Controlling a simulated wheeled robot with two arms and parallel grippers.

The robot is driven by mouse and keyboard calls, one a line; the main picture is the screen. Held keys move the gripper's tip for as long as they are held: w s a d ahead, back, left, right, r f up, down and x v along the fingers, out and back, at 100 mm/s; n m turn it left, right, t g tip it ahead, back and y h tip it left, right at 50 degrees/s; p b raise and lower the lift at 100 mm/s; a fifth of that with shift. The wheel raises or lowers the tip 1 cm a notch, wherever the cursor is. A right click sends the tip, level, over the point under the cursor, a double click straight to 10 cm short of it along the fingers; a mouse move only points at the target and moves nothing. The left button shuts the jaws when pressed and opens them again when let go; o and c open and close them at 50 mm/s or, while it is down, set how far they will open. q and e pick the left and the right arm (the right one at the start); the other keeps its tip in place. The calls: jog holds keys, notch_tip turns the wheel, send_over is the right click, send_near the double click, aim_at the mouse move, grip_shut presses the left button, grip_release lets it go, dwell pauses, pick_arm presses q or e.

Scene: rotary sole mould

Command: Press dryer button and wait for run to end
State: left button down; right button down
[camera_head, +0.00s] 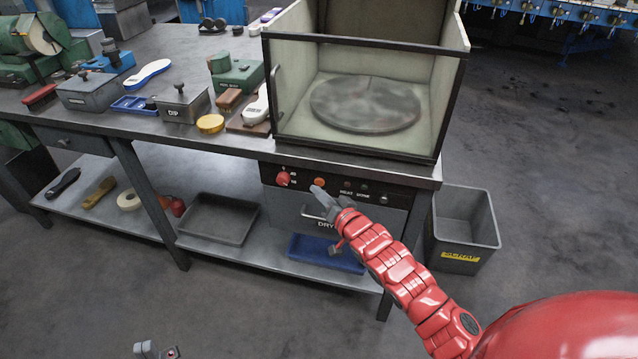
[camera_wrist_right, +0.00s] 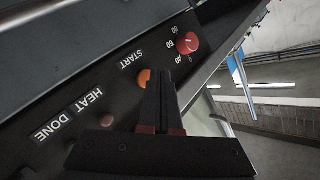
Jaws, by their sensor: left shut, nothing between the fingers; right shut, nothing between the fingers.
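The dryer's black front panel (camera_head: 345,188) sits under the bench top. It carries a red knob (camera_head: 283,178), an orange START button (camera_head: 319,182) and dark HEAT (camera_head: 347,185) and DONE (camera_head: 364,187) lamps. The glass-fronted dryer box (camera_head: 293,100) above holds a round grey plate (camera_head: 366,103). My right gripper (camera_head: 318,190) is shut and empty, its tips at the START button. In the right wrist view the fingers (camera_wrist_right: 160,76) partly cover the orange button (camera_wrist_right: 144,77); contact cannot be told. My left gripper (camera_head: 155,351) is shut and empty at the bottom edge, away from the bench.
A grey bin (camera_head: 463,218) stands on the floor right of the bench. The bench's left side (camera_head: 185,50) holds several tools, a grey DIP box (camera_head: 183,103) and a yellow round tin (camera_head: 210,124). Trays lie on the lower shelf (camera_head: 140,220). The floor in front is clear.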

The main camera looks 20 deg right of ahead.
jog(key=shift+w+d, duration=0.2)
jog(key=shift+w, duration=0.05)
jog(key=shift+w+d+b, duration=0.2)
jog(key=shift+w+b, duration=0.15)
jog(key=shift+b, duration=0.2)
dwell(0.4)
jog(key=shift+s+a+p, duration=0.45)
jog(key=shift+s+p, duration=0.25)
jog(key=shift+p, duration=0.55)
